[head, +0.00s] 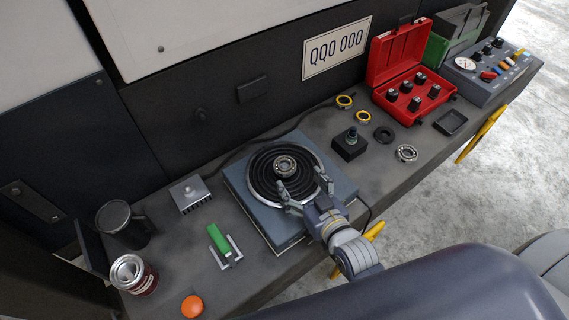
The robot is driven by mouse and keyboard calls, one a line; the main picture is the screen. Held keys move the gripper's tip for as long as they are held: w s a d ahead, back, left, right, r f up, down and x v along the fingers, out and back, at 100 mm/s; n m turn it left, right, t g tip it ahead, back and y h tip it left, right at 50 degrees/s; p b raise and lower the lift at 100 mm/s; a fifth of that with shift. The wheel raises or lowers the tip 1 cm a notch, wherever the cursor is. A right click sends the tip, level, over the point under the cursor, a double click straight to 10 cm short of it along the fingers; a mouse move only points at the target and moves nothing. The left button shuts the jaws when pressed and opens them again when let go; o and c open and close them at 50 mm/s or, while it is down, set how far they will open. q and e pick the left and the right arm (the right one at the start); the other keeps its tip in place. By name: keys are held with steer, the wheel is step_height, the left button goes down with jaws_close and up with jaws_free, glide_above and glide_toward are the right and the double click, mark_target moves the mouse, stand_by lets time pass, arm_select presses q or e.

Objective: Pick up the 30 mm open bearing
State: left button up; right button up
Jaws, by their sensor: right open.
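A metal ring bearing (285,166) with its balls showing lies on the black ribbed round plate (261,199) of a blue-grey square unit. A second ring bearing (406,153) lies flat on the bench to the right. I cannot tell from the picture which one is 30 mm. My right gripper (303,183) is open and empty over the front right part of the round plate. Its left fingertip is just in front of the bearing on the plate, and its right fingertip is off to the right; the bearing is not between them. My left gripper is out of view.
An open red case (396,61), black block (350,146), black ring (384,135), yellow-edged rings (363,117), and black tray (450,122) stand right. A can (133,275), green-handled tool (219,240), finned block (189,193) and orange button (192,306) are left. A wall stands behind.

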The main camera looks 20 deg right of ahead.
mark_target(288, 170)
steer(key=shift+a+x, duration=0.15)
steer(key=shift+x, duration=1.5)
steer(key=shift+a+x, duration=0.1)
steer(key=shift+x, duration=1.6)
steer(key=shift+r, duration=0.15)
steer(key=shift+s, duration=0.1)
steer(key=shift+c, duration=0.3)
steer(key=c, duration=1.2)
